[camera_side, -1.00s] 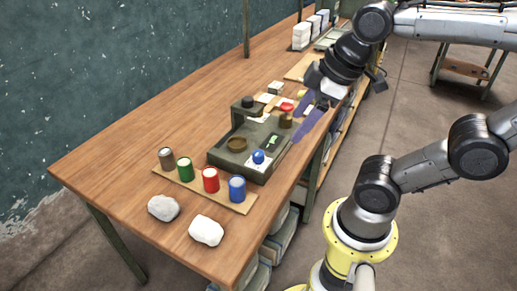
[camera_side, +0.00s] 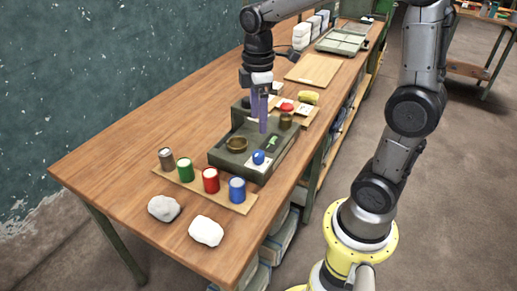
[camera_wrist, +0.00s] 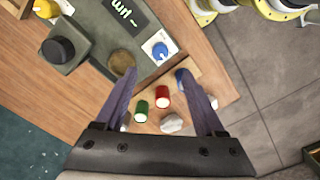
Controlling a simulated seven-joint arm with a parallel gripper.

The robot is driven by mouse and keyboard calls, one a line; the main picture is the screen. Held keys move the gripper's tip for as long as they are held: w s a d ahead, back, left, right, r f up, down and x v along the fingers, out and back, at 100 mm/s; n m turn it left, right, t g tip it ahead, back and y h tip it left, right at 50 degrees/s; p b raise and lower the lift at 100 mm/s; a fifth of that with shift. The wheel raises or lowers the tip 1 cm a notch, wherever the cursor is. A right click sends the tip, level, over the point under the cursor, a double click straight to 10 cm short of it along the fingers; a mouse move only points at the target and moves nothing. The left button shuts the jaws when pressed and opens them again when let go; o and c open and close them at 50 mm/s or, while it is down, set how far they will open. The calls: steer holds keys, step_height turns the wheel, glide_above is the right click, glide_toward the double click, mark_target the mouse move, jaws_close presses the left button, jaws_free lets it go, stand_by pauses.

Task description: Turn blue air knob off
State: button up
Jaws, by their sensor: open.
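The blue knob (camera_side: 258,157) sits on a white plate at the front right corner of a dark green device (camera_side: 225,161). In the wrist view the blue knob (camera_wrist: 160,50) shows ahead of the fingers, on its white plate, with a pointer shape whose exact setting I cannot tell. My gripper (camera_side: 258,122) points down above the back part of the device. Its two purple fingers are apart and empty. In the wrist view my gripper (camera_wrist: 165,85) is spread wide, and the blue knob lies beyond the fingertips, not touched.
A brass dish (camera_side: 237,144) and a green display (camera_side: 272,143) are on the device. A red button (camera_side: 287,107) is behind it. Grey, green, red and blue (camera_side: 237,189) cans stand on a board in front. Two white lumps (camera_side: 206,230) lie near the table's front end.

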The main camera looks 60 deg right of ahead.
mark_target(258, 153)
step_height(258, 153, down, 11)
steer(key=shift+r, duration=0.1)
stand_by(0.4)
jaws_close()
